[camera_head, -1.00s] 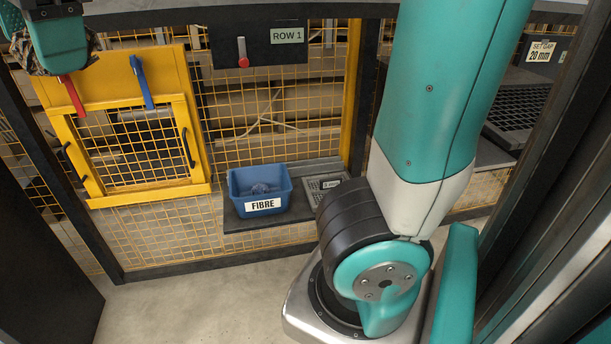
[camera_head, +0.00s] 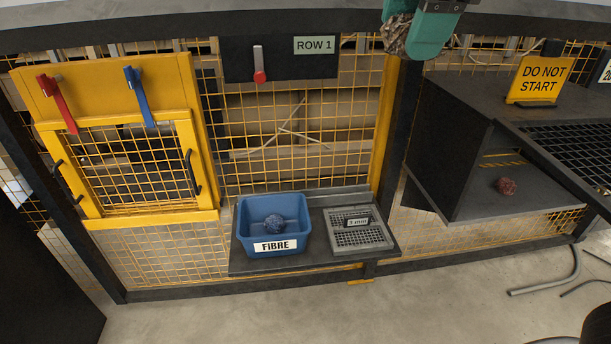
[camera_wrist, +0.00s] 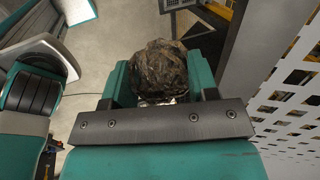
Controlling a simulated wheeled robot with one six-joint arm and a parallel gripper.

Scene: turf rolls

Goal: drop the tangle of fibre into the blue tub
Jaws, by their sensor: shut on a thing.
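My gripper (camera_head: 412,38) is at the top right of the head view, shut on a brown, matted tangle of fibre (camera_head: 397,34). In the wrist view the tangle (camera_wrist: 160,66) sits between the two teal jaws. The blue tub (camera_head: 262,234), labelled FIBRE, stands on a low dark shelf left of centre in the head view. My gripper is above and to the right of it in the picture.
A grey mesh tray (camera_head: 361,238) sits right of the tub. A reddish clump (camera_head: 507,186) lies on a dark shelf at the right, below a yellow DO NOT START sign (camera_head: 541,80). A yellow gate (camera_head: 205,165) with red and blue handles is at the left. The front floor is mostly clear.

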